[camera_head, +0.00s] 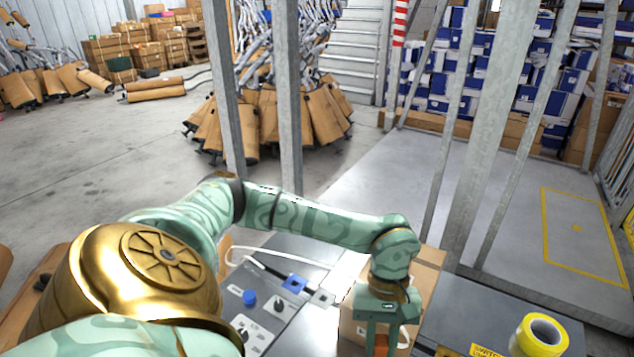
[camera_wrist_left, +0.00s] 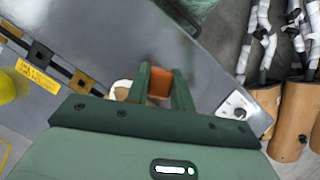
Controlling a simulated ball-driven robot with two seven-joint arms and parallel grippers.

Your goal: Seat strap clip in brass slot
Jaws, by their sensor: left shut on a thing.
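My left gripper (camera_head: 381,350) is low in the head view, over a work surface with cartons around it. In the left wrist view its two green fingers (camera_wrist_left: 160,76) are shut on an orange-brown piece (camera_wrist_left: 160,84); I cannot tell surely whether it is the strap clip. A dark strip with brass-coloured square pieces (camera_wrist_left: 80,83) lies on a grey panel, left of the fingers and apart from them. Which brass piece is the slot is unclear. A blue square piece (camera_head: 293,284) sits on a dark strap left of the gripper. My right gripper is out of view.
A grey control panel with a blue knob (camera_head: 249,297) lies left of the gripper. A cardboard carton (camera_head: 428,272) stands behind it. A yellow tape roll (camera_head: 542,337) sits on the dark case (camera_head: 500,305) at right. Metal posts (camera_head: 289,110) rise beyond the work surface.

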